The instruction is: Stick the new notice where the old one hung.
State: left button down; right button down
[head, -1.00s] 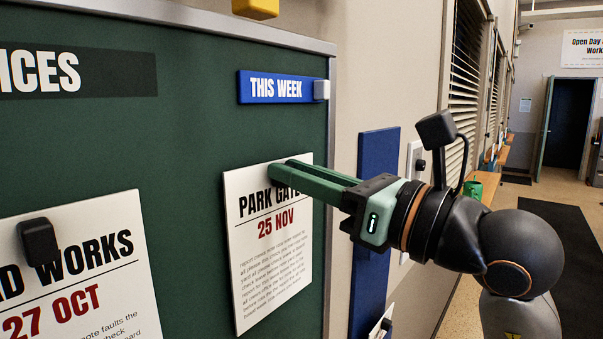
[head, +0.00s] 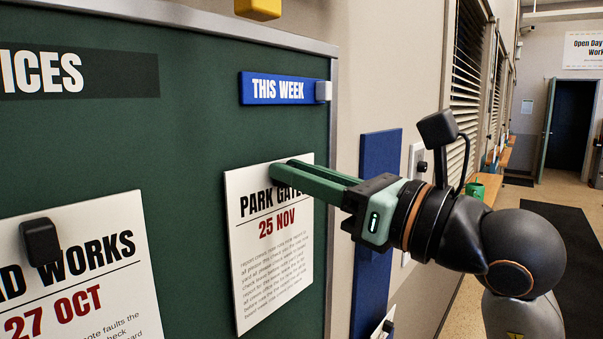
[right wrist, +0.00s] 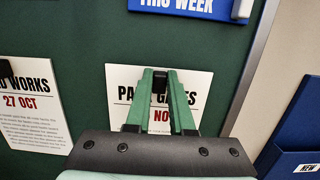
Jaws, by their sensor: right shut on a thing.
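A white notice reading PARK GATES, 25 NOV (head: 272,275) is at the green board's (head: 200,140) right side, below the blue THIS WEEK label (head: 280,88). My right gripper (head: 283,170) is at its top edge. In the right wrist view the fingers (right wrist: 160,90) are shut on a small black clip or magnet (right wrist: 159,78) at the top of that notice. Whether the notice touches the board I cannot tell. Another notice, reading D WORKS, 27 OCT (head: 80,262), hangs at the left under a black magnet (head: 40,241). My left gripper is not in view.
A blue wall panel (head: 375,215) stands right of the board, with a white paper (head: 380,331) low on it. The right wrist view shows a blue holder marked NEW (right wrist: 309,167). A yellow object (head: 258,8) sits at the board's top edge. Bare green lies between the notices.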

jog(key=shift+w+a, duration=0.1)
jog(key=shift+a, duration=0.05)
jog(key=c, duration=0.7)
grip_release()
